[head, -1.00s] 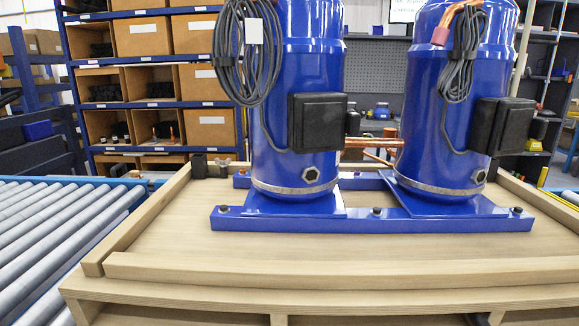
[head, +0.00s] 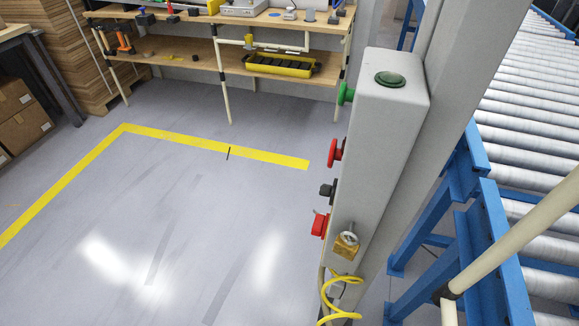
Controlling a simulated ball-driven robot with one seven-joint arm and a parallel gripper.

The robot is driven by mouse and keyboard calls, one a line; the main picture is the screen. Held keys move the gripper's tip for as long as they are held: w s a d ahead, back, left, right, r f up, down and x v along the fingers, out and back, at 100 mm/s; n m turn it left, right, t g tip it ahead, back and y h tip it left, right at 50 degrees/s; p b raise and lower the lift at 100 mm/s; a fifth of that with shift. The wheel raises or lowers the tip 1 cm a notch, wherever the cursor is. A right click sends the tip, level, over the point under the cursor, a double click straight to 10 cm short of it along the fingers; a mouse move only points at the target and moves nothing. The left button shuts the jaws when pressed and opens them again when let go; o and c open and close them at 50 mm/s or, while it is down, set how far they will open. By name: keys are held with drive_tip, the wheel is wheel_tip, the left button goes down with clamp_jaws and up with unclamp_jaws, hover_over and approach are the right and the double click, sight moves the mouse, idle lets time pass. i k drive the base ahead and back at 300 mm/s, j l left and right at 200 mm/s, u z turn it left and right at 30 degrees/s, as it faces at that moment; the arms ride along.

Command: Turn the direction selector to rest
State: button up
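A grey control box (head: 385,130) is mounted on a grey post in the head view, right of centre. Its controls stick out from its left side and show in profile. From top to bottom they are a green button (head: 346,94), a red mushroom button (head: 336,152), a black knob (head: 327,189) and a red switch (head: 319,225). The black knob looks like the direction selector; its face is turned away, so I cannot tell its position. A brass padlock (head: 346,246) hangs low on the box. My gripper is not in view.
A blue-framed roller conveyor (head: 535,120) runs along the right, with a cream tube (head: 515,235) in front. A yellow cable (head: 338,297) hangs below the box. Open floor with a yellow line (head: 215,145) lies left. A workbench (head: 205,55) stands behind.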

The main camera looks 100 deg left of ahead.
sight(327, 190)
drive_tip(key=k+u, duration=0.15)
drive_tip(key=u, duration=0.35)
drive_tip(key=k+j+u, duration=0.1)
drive_tip(key=u, duration=0.4)
drive_tip(key=i+l+u, duration=0.15)
drive_tip(key=u, duration=0.2)
drive_tip(key=i+l+u, duration=0.1)
drive_tip(key=u, duration=0.3)
drive_tip(key=k+l, duration=0.05)
drive_tip(key=l, duration=0.05)
